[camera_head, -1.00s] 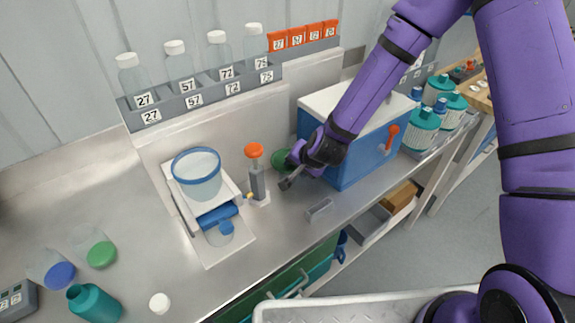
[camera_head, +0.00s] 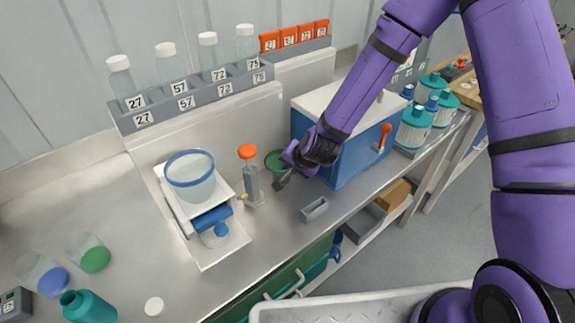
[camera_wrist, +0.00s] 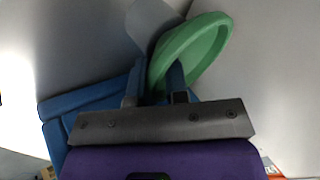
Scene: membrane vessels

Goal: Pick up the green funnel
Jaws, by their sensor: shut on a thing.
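The green funnel (camera_head: 274,160) is beside the blue box, partly hidden behind my gripper in the head view. In the wrist view the green funnel (camera_wrist: 205,45) shows its round green rim close up, between and just beyond the fingers. My gripper (camera_head: 281,182) reaches down from the right. In the wrist view my gripper (camera_wrist: 155,82) is shut on the funnel's rim, with one finger inside the rim and one outside.
A blue box with a white lid (camera_head: 345,150) stands right of my gripper. A dispenser with an orange top (camera_head: 250,175) and a vessel with a blue rim (camera_head: 190,178) stand to the left. A small grey tray (camera_head: 314,209) lies in front. A bottle rack (camera_head: 190,99) runs behind.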

